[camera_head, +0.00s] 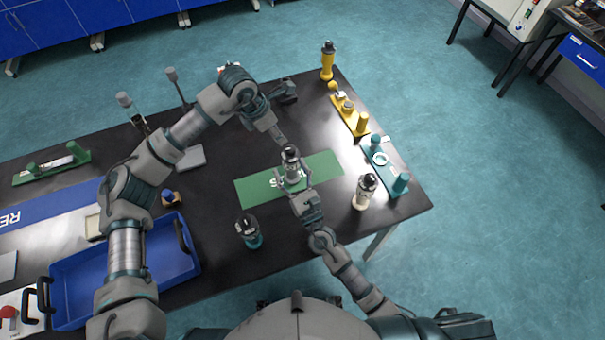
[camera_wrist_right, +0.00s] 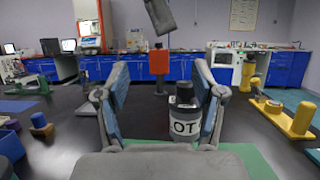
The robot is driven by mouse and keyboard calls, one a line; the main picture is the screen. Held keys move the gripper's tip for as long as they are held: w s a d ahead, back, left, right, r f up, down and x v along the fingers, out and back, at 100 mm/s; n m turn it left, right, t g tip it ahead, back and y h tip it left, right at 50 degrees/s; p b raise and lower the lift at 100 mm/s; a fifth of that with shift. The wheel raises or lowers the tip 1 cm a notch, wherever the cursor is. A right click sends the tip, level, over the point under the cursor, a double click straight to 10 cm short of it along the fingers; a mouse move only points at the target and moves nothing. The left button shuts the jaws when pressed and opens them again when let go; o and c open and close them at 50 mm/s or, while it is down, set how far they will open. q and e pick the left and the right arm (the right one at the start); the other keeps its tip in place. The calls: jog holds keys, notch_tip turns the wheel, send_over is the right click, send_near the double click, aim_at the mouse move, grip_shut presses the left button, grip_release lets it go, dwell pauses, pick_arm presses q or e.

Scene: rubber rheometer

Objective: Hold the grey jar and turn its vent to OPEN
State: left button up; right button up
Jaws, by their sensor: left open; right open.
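The grey jar (camera_head: 292,173) stands upright on the green mat (camera_head: 325,164), with a dark cap on top. The vent's marking is too small to read.
A teal jar (camera_head: 250,239), a cream jar (camera_head: 366,192) and a yellow jar (camera_head: 328,62) stand around the mat. Yellow (camera_head: 349,116) and teal (camera_head: 384,163) fixtures line the right edge. A blue tray (camera_head: 165,262) lies at the left, beneath my left arm.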

aim_at(294, 175)
notch_tip(294, 175, down, 7)
jog(key=s+g+h, duration=0.2)
jog(key=h, duration=0.1)
jog(key=w+d, duration=0.1)
jog(key=w+d+g+y, duration=0.1)
jog(key=w, duration=0.1)
jog(key=w+d+f+g+y, duration=0.1)
jog(key=w, duration=0.1)
jog(key=shift+d+n, duration=0.25)
jog(key=shift+n, duration=0.05)
jog(key=shift+d+f, duration=0.1)
jog(key=shift+f, duration=0.4)
notch_tip(294, 175, down, 6)
jog(key=shift+f, duration=0.2)
jog(key=x, duration=0.6)
jog(key=shift+w+f, duration=0.35)
jog(key=shift+f, duration=0.05)
jog(key=shift+w+a, duration=0.35)
jog(key=shift+a, duration=0.15)
